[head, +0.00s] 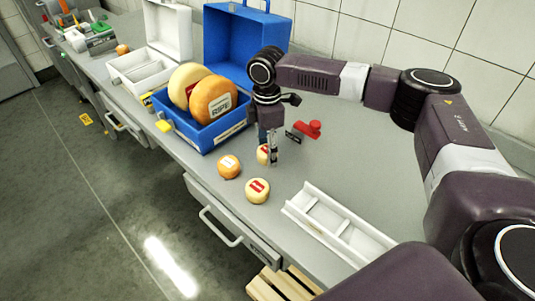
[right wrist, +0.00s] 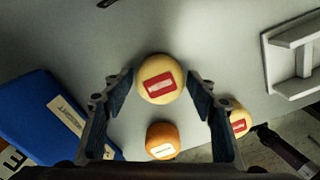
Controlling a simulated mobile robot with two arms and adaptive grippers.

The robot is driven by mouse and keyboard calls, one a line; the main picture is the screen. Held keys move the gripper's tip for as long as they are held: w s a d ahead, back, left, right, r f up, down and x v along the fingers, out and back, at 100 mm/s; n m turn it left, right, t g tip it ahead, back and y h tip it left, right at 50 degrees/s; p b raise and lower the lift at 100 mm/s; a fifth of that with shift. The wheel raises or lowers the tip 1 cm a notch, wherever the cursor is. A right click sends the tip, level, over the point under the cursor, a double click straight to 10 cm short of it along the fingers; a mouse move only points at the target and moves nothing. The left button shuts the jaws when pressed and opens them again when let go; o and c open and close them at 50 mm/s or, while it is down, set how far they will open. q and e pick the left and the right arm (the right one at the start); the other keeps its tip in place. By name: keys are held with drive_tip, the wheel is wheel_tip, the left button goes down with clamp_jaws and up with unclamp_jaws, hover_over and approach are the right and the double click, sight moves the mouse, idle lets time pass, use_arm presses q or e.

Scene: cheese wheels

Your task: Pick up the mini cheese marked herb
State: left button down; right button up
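Three mini cheeses stand close together on the grey bench. A pale one with a red label (head: 263,154) is partly hidden by my right gripper (head: 273,158). In the right wrist view this pale cheese (right wrist: 160,88) lies between the two spread fingers, which are open and not seen gripping it. An orange cheese with a white label (head: 229,167) sits to its left, and it also shows in the right wrist view (right wrist: 162,141). A second pale cheese with a red label (head: 257,190) is nearer the front edge. The label words are too small to read. My left gripper is out of view.
An open blue case (head: 205,143) holds two big cheese wheels (head: 213,101), one labelled RIPE. A white divided rack (head: 337,222) lies to the right. A red object (head: 309,129) lies behind the gripper. A white open case (head: 142,72) stands farther left.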

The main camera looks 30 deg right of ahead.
drive_tip(key=c, duration=0.9)
drive_tip(key=shift+r, duration=0.15)
